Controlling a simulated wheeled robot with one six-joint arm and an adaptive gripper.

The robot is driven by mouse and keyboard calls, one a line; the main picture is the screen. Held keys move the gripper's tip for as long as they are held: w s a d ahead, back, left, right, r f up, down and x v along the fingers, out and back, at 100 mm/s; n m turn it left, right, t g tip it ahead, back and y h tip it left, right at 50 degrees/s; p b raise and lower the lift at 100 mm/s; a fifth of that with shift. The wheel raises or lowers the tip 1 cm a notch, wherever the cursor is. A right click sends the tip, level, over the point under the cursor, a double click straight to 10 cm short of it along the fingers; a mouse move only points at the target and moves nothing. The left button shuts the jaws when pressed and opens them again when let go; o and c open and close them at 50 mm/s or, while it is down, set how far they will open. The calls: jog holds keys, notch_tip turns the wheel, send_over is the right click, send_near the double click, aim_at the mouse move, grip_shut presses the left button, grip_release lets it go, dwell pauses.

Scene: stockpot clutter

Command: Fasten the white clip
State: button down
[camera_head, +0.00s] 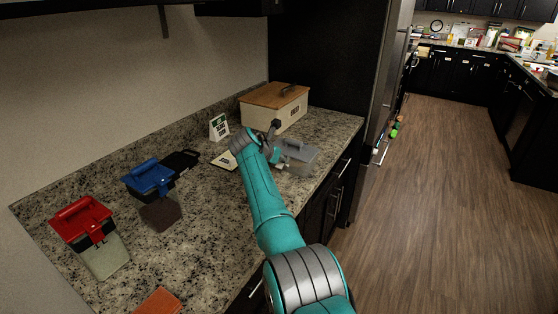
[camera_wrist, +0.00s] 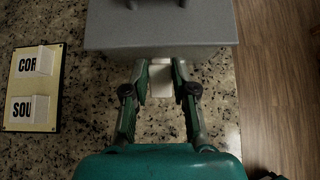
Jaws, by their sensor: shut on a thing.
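The white clip (camera_wrist: 160,80) shows in the wrist view at the front edge of a grey lidded box (camera_wrist: 160,28), just below the lid's edge. From above, I cannot tell how the clip sits against the box wall. In the head view the grey box (camera_head: 301,157) stands near the right edge of the counter. My arm partly covers it there and the clip is hidden.
A yellow-edged card with lettered white pieces (camera_wrist: 35,88) lies left of my gripper. A wood-lidded box (camera_head: 275,108) stands behind. Blue-lidded (camera_head: 150,178) and red-lidded (camera_head: 84,222) boxes stand left. The counter (camera_head: 205,240) has bare room; its edge drops to the floor at right.

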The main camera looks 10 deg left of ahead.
jog(key=shift+w+d+r+g, duration=0.1)
jog(key=shift+w+r+g, duration=0.15)
jog(key=shift+g, duration=0.25)
dwell(0.7)
jog(key=c, duration=0.9)
grip_release()
jog(key=shift+s+a+r, duration=0.25)
jog(key=shift+s+r, duration=0.15)
jog(key=shift+r, duration=0.05)
jog(key=v, duration=1)
jog(key=shift+s+d+r, duration=0.15)
jog(key=shift+s+r, duration=0.05)
jog(key=shift+s, duration=0.1)
